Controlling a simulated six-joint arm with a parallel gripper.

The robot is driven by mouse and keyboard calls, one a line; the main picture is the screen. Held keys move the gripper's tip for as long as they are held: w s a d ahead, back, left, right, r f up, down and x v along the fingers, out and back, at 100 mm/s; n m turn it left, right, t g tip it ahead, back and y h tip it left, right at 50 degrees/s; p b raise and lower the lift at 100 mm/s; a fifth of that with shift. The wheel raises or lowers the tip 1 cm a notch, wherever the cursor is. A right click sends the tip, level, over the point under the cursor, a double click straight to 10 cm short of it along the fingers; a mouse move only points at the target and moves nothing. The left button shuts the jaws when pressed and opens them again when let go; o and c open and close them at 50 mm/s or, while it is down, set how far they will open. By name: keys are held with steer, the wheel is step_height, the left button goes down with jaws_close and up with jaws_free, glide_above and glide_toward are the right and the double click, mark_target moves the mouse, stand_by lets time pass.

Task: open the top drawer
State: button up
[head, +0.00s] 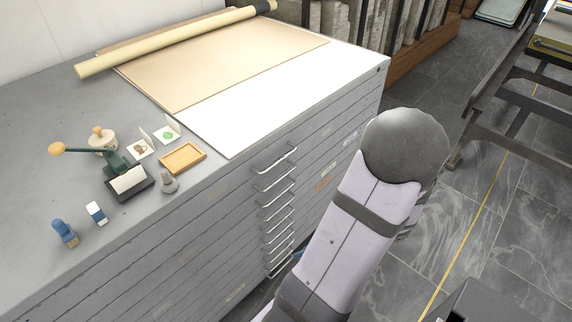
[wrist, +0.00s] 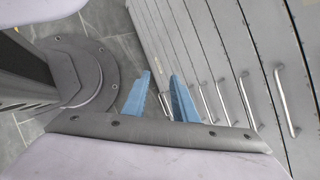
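A wide grey flat-file cabinet (head: 120,285) has several shallow drawers with a column of bar handles. The top drawer's handle (head: 276,160) is the highest of the column, and its drawer looks shut and flush. In the wrist view the handles run in a row, and the large rightmost handle (wrist: 286,102) looks like the top one. My gripper (wrist: 160,76) shows two blue fingers apart with nothing between them.
The cabinet top holds a brown sheet (head: 215,70), a paper roll (head: 175,40), a green hand press (head: 112,160), a wooden tray (head: 183,158) and small stamps. A metal rack (head: 510,100) stands at right. Tiled floor (head: 515,235) lies open between the rack and cabinet.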

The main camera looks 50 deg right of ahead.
steer(key=w+d+r+n+t+h, duration=0.5)
steer(key=w+d+r+t, duration=0.4)
steer(key=w+d+r, duration=0.4)
steer(key=shift+a+r+x, duration=0.15)
steer(key=shift+x, duration=0.8)
steer(key=shift+a+r+x, duration=0.15)
steer(key=shift+x, duration=0.8)
steer(key=shift+a+r+x, duration=0.15)
steer(key=shift+x, duration=0.75)
jaws_close()
